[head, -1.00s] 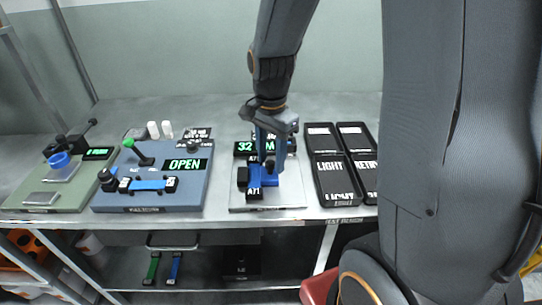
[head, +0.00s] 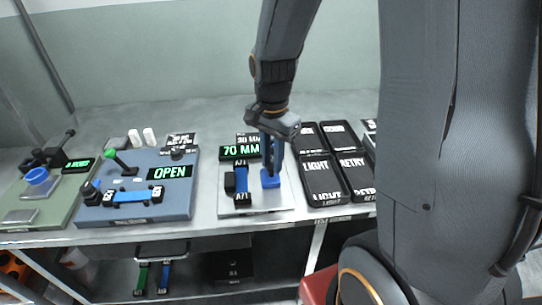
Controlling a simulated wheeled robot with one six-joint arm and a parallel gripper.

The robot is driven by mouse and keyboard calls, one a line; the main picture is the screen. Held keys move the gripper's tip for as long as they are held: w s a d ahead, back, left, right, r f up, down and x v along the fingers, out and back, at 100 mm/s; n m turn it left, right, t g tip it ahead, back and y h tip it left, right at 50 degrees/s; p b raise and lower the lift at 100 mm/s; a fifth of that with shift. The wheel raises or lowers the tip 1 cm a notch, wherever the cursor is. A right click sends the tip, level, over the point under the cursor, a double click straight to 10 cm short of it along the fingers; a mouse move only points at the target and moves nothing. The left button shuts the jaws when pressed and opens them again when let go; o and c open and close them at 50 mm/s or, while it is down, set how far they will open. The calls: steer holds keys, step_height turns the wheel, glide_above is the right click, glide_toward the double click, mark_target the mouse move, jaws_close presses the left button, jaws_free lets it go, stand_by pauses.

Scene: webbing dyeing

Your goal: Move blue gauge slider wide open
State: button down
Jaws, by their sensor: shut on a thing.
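The gauge board (head: 225,202) is a light plate on the bench in the middle of the head view. Its green display (head: 241,151) reads "70 MM". The blue slider (head: 270,179) is at the board's right side, apart from a blue strip (head: 241,179) that stands between two black blocks marked "A71". My gripper (head: 271,164) comes down from above and is shut on the slider's upper part. The fingers partly hide the slider's top.
To the left is a blue-grey board (head: 180,206) with an "OPEN" display and a green-knobbed lever (head: 121,163). Black trays (head: 323,180) marked "LIGHT" and "RETRY" stand just right of the gauge. A green board (head: 50,226) is at far left.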

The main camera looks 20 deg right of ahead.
steer(key=shift+d, duration=0.15)
steer(key=c, duration=1.5)
jaws_free()
steer(key=shift+s+d, duration=0.1)
steer(key=shift+d, duration=0.1)
steer(key=shift+c, duration=0.2)
steer(key=shift+a, duration=0.15)
steer(key=shift+r, duration=0.1)
steer(key=shift+r, duration=0.35)
step_height(320, 180, up, 7)
steer(key=shift+f+b, duration=0.1)
steer(key=shift+b, duration=0.4)
